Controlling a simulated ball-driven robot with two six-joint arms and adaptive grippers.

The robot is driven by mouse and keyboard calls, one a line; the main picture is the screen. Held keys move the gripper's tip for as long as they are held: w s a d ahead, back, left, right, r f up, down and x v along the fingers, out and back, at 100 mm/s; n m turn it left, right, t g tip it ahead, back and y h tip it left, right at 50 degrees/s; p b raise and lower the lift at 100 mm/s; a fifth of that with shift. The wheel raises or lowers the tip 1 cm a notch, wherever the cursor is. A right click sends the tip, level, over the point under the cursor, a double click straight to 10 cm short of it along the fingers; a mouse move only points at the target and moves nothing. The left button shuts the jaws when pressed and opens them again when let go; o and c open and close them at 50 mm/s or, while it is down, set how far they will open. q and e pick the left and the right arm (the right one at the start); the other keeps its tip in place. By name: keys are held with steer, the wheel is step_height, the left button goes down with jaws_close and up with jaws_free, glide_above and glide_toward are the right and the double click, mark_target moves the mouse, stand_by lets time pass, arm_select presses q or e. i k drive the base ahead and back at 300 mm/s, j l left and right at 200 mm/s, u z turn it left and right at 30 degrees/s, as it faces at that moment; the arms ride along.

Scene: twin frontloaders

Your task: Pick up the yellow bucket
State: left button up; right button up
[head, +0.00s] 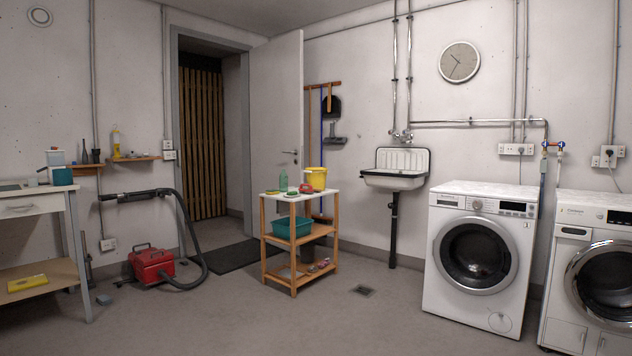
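The yellow bucket (316,179) stands upright on the white top of a small wooden shelf trolley (298,196) in the middle of the head view. It is at the back right of that top. A green bottle (283,182) and small red and green items (305,188) are beside it on the same top. Neither of my grippers shows in the head view, so nothing is seen touching the bucket.
A teal tub (292,228) sits on the trolley's middle shelf. A red vacuum (151,265) with a black hose lies on the floor to the left. Two washing machines (480,257) stand at the right. The floor (330,325) in front of the trolley is clear.

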mark_target(317, 180)
steer(key=i, duration=2.4)
steer(key=l+z, duration=0.05)
